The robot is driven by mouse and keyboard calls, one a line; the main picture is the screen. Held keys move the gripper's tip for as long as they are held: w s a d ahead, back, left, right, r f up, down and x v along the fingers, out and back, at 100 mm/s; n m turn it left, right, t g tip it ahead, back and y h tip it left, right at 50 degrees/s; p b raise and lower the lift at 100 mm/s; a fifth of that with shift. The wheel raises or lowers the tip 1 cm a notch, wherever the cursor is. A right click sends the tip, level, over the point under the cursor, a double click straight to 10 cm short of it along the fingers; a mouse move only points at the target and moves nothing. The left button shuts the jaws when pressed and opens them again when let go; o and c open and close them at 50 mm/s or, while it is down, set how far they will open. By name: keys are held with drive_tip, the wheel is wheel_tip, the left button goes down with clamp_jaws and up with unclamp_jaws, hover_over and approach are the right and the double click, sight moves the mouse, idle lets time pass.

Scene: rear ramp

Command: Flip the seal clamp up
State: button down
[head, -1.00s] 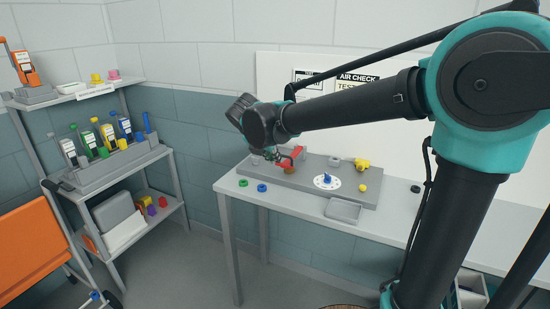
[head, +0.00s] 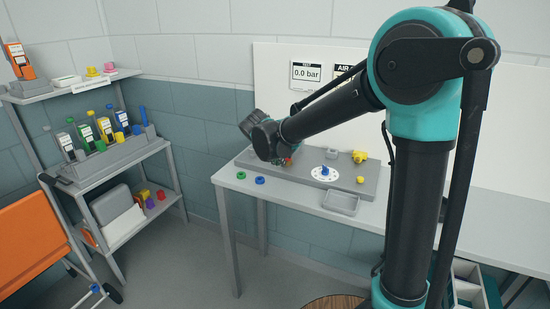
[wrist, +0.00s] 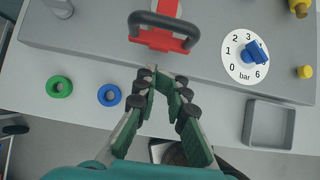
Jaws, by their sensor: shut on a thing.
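The seal clamp (wrist: 160,40) is red with a black bar handle. In the wrist view it is at the top, beyond my fingertips. In the head view only a little red of the clamp (head: 284,161) shows beside my wrist. My gripper (wrist: 168,77) is shut on the seal clamp; exactly where the fingers meet it is hard to tell. In the head view my arm and wrist hide most of the clamp and the fingers.
The grey fixture plate (head: 347,184) carries a white bar dial (wrist: 231,57) with a blue knob (wrist: 255,52) and a yellow valve (head: 359,157). Green (wrist: 59,87) and blue (wrist: 108,95) rings lie before it. A grey tray (wrist: 270,125) sits to the right. A display (head: 306,73) reads 0.0 bar.

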drive_tip(key=w+r, duration=0.2)
drive_tip(key=r, duration=0.1)
drive_tip(key=shift+w+d+r, duration=0.1)
drive_tip(key=shift+d, duration=0.3)
drive_tip(key=shift+r, duration=0.15)
